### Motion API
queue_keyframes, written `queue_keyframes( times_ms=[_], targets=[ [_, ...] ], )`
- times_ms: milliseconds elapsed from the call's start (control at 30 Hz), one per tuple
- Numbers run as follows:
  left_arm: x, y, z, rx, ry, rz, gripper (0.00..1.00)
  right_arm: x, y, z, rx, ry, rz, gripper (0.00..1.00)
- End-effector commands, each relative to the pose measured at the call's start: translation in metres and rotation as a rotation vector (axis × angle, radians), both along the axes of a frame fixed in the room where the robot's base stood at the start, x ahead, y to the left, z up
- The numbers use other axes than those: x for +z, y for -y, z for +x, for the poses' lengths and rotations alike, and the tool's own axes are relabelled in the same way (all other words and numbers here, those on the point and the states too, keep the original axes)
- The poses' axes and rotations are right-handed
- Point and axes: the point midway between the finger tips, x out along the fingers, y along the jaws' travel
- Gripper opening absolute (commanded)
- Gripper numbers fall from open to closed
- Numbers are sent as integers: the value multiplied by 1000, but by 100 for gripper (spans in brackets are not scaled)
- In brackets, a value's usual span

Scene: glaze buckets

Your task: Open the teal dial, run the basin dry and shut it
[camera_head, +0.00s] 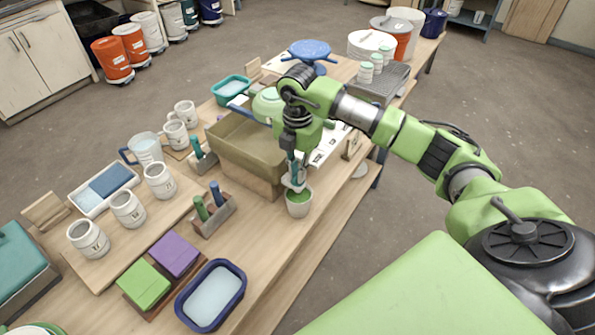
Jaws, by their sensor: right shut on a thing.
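The basin (240,140) is a tan, box-shaped tub on the wooden table, and my gripper and arm hide part of its right end. My right gripper (294,168) points down at that end, shut on a small teal piece that looks like the teal dial (297,174). The fingers hide most of the dial, so I cannot tell how far it is turned. The level inside the basin is hard to tell. My left gripper is not in view.
White mugs (128,210) and a clear jug (146,149) stand left of the basin. A holder with green and blue handles (213,214), green and purple blocks (146,285) and a blue-rimmed tray (211,295) are in front. A blue turntable (309,50) stands behind.

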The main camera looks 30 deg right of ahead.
Motion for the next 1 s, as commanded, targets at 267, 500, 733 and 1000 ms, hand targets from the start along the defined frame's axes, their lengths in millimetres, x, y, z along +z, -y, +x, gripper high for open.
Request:
queue_keyframes(
  times_ms=[267, 500, 733, 1000],
  targets=[
    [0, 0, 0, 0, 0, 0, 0, 2, 1, 2, -25, 6, -2, 0],
    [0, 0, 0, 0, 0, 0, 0, 2, 1, 2, -24, 6, -2, 0],
    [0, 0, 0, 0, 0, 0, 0, 1, 1, 1, -23, 4, -1, 15],
    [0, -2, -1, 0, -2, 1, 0, 10, 0, 1, -21, 4, 0, 15]
  ],
)
